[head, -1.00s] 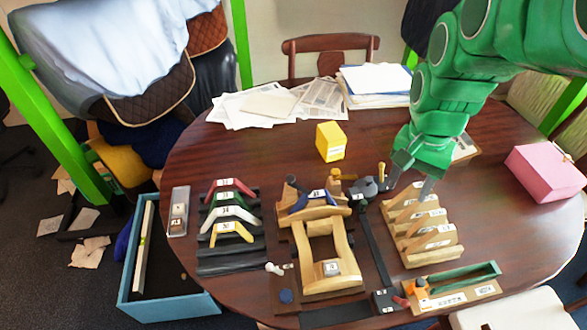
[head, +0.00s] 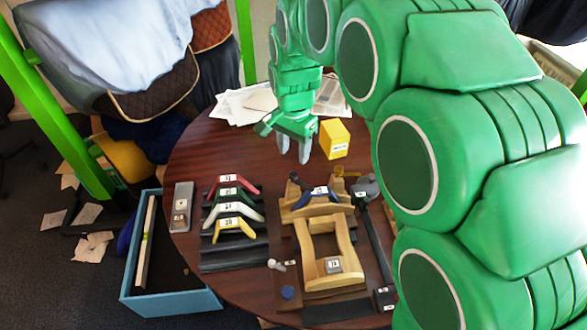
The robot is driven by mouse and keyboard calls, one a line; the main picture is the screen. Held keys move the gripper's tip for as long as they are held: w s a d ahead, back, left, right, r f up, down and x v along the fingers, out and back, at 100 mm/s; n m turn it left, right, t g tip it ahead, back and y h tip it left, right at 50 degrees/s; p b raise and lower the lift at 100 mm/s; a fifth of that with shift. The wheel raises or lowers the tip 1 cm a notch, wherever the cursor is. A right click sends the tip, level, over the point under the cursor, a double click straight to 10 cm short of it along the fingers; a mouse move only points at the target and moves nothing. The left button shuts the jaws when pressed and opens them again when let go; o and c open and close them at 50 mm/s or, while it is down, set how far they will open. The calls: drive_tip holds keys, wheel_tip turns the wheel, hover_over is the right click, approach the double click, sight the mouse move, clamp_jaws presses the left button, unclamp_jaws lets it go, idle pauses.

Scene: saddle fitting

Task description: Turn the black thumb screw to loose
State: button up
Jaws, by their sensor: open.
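The wooden saddle frame (head: 343,236) stands on a dark brown board on the table, with a blue angled piece (head: 317,197) across its far end. A small dark knob (head: 294,178), which looks like the black thumb screw, is at the far left corner of the frame. How far it is turned is too small to tell. My gripper (head: 294,151) points down with its grey fingers apart and empty. In the picture it is just above the dark knob, with a gap between them, and left of the yellow box (head: 334,139).
A grey round thing (head: 366,188) is right of the frame. A blue bin (head: 170,303) is beside the table. My arm hides the table's right side.

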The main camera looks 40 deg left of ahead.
sight(293, 174)
drive_tip(key=shift+a+f, duration=0.1)
drive_tip(key=shift+f, duration=3.85)
drive_tip(key=shift+c, duration=0.3)
clamp_jaws()
